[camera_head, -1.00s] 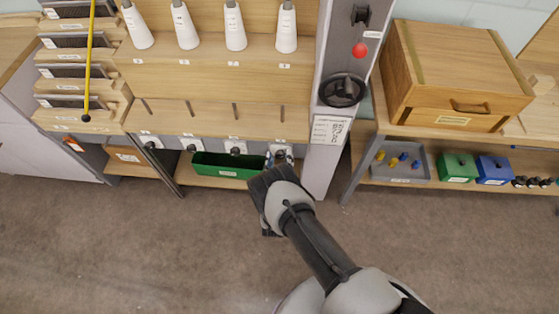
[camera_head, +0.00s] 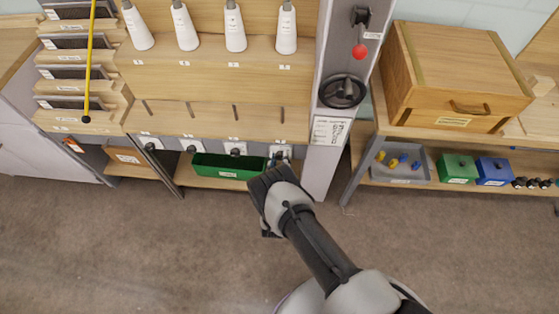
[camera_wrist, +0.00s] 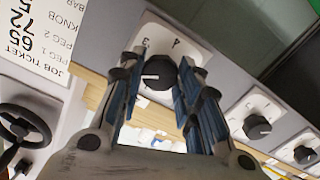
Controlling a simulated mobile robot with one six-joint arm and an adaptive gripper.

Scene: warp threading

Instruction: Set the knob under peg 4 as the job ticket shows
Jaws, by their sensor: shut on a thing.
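The knob under peg 4 (camera_wrist: 158,76) is black and round with a white pointer line, on a white dial plate (camera_wrist: 183,36). In the wrist view its pointer lies toward the picture's left; the marks 3 and 4 show above the knob. My gripper (camera_wrist: 160,82) has its blue-padded fingers on both sides of the knob, shut on it. In the head view my gripper (camera_head: 277,172) is in front of the dial at the right end of the knob row.
More knobs (camera_wrist: 257,127) sit along the same panel. A green bin (camera_head: 222,172) is below them. A grey post with a black handwheel (camera_head: 342,91) stands right of the dial. White cones (camera_head: 234,28) stand above. The floor in front is open.

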